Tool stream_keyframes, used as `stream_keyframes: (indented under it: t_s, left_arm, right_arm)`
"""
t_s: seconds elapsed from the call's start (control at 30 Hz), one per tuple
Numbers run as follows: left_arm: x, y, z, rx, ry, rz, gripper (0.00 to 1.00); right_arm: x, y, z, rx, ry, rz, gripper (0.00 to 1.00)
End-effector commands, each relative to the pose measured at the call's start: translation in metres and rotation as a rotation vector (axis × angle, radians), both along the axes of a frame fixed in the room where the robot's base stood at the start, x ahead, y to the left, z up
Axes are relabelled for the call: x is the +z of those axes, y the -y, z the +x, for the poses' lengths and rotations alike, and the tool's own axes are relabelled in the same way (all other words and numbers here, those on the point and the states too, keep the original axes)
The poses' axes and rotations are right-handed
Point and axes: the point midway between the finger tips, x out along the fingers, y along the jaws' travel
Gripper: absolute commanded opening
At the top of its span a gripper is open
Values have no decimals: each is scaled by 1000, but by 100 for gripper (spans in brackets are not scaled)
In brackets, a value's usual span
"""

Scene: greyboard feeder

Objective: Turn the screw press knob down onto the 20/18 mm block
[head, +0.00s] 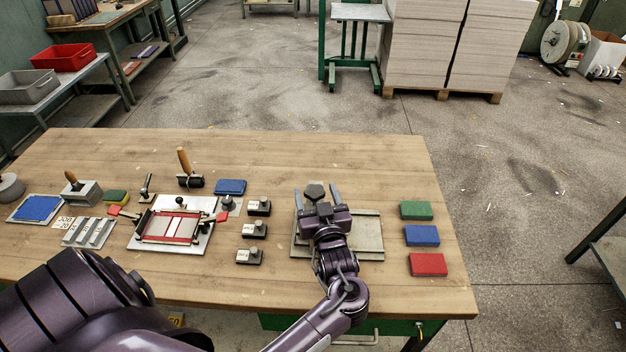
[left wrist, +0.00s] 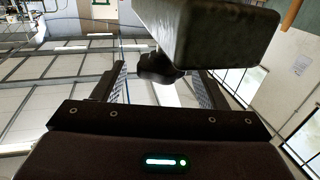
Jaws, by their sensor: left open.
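The screw press stands right of the table's middle, its grey-green base plate (head: 368,240) partly covered by my arm. Its dark lobed knob (head: 314,190) shows between the fingers of my left gripper (head: 317,196). The gripper is open, one finger on each side of the knob. In the left wrist view the dark knob (left wrist: 160,66) sits between the two spread fingers (left wrist: 160,88), with gaps at both sides. A large grey-green part (left wrist: 215,35) fills the top of that view. I cannot make out the 20/18 mm block at the press. My right gripper is not in view.
Green (head: 416,210), blue (head: 422,235) and red (head: 428,264) blocks lie right of the press. Small black pieces with white labels (head: 254,230) stand to its left, beside a red-framed fixture (head: 143,241). The wooden table (head: 330,150) is clear behind the press.

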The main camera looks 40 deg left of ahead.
Motion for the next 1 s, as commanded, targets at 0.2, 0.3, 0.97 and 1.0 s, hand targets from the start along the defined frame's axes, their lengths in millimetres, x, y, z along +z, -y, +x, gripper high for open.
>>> stream_keyframes:
  t_s: [0.2, 0.3, 0.97, 1.0]
  left_arm:
    - [2, -20, 19, 0, 1, 1, 66]
    - [1, -24, 22, 0, 0, 0, 66]
    - [0, -24, 23, -1, 0, -1, 22]
    - [0, -24, 23, -2, 0, -1, 22]
  right_arm:
    - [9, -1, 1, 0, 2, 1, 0]
    - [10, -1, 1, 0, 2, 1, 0]
    - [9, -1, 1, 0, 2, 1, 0]
    - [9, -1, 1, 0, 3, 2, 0]
